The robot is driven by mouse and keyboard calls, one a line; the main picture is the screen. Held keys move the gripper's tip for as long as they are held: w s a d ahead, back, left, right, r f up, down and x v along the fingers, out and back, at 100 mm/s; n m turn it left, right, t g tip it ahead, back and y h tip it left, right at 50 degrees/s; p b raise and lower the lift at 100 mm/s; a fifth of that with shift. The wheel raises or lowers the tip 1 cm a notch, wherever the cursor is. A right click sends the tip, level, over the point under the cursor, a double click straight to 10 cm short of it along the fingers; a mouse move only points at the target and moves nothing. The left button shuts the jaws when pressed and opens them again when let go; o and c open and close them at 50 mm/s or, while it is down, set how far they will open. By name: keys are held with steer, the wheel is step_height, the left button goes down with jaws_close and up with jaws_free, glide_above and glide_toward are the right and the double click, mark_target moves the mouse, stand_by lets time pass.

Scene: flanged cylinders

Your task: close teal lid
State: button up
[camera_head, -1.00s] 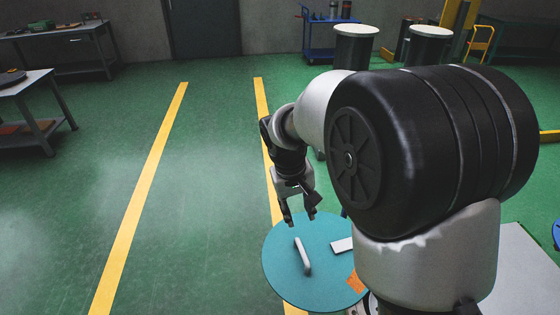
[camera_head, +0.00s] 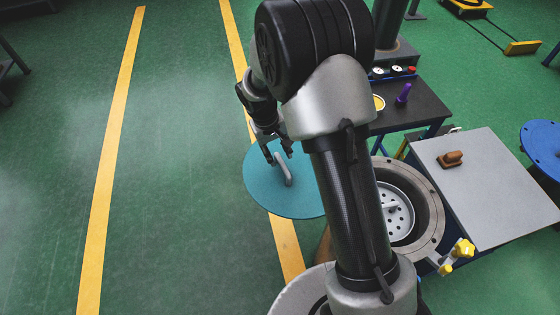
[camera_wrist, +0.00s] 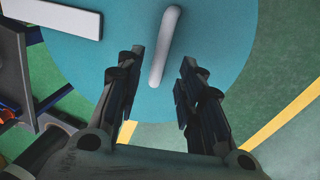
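The teal lid (camera_head: 262,187) is a flat round disc swung out to the left of the flanged cylinder (camera_head: 431,243). The cylinder stands open, and a perforated plate (camera_head: 398,212) shows inside it. A pale bar handle (camera_head: 283,168) stands on the lid; it also shows in the wrist view (camera_wrist: 165,45). My gripper (camera_head: 279,157) is just above the lid by the handle. In the wrist view my gripper (camera_wrist: 163,60) is open, its fingers apart on either side of the handle's near end. My arm hides part of the lid and cylinder.
A grey table (camera_head: 490,190) with a brown wooden block (camera_head: 450,159) stands right of the cylinder. A yellow knob (camera_head: 463,250) sits at the cylinder's right rim. A dark bench (camera_head: 415,103) with a purple object is behind. A blue disc (camera_head: 543,145) is far right.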

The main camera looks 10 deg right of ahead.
mark_target(281, 161)
steer(key=f, duration=0.2)
steer(key=f+b, duration=0.1)
steer(key=f, duration=0.1)
steer(key=shift+w+d, duration=0.1)
steer(key=shift+d, duration=0.3)
steer(key=shift+c, duration=0.2)
jaws_close()
